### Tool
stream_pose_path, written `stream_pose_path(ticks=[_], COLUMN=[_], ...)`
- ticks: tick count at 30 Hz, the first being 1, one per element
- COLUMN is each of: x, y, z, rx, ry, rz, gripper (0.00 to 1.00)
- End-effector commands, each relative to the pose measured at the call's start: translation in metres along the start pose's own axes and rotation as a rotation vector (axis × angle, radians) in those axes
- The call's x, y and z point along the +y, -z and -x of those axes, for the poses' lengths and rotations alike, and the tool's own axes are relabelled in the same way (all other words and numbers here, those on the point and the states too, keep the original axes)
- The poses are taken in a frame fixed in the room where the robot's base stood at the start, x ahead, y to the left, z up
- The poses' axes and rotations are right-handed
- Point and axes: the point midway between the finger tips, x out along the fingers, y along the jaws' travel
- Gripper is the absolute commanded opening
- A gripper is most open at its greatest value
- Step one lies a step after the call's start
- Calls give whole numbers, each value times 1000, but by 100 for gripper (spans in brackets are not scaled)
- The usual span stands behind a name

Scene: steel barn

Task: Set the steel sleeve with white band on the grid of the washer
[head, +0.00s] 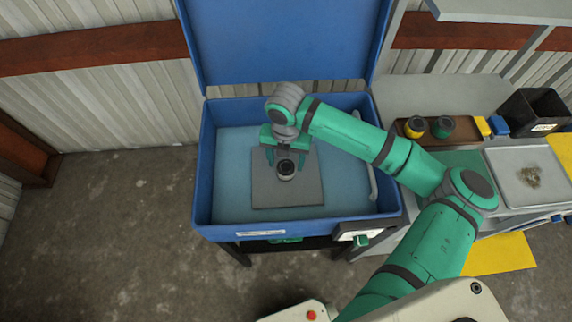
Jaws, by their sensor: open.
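The washer is a blue open tub (203,180) with its lid (283,40) raised behind it. A flat grey grid (288,195) lies inside on the light-blue floor. The short steel sleeve (286,170), dark-mouthed with a pale band, looks upright on the grid, towards its far half. My gripper (287,161) is inside the tub, above the far part of the grid. Its green fingers are spread apart, one to each side of the sleeve, without visibly pressing it. The arm's end partly hides the grid's far edge. Finger contact with the sleeve is too small to tell.
A grey hose-like bar (372,165) runs along the tub's right inner wall. To the right, a bench holds a brown tray (428,133) with yellow and green cups, a black bin (535,112) and a grey tray (528,178) with small parts. The grid's near half is bare.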

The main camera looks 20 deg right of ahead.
Motion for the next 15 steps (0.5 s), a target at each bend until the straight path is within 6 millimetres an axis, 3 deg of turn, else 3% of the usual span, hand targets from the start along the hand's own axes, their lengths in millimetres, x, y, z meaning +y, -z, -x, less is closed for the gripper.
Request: stream_pose_path(ticks=[6, 15], x=[0, 0], y=[-1, 0], z=[46, 81], rx=[-3, 0], ry=[0, 1], rz=[1, 1], gripper=[59, 59])
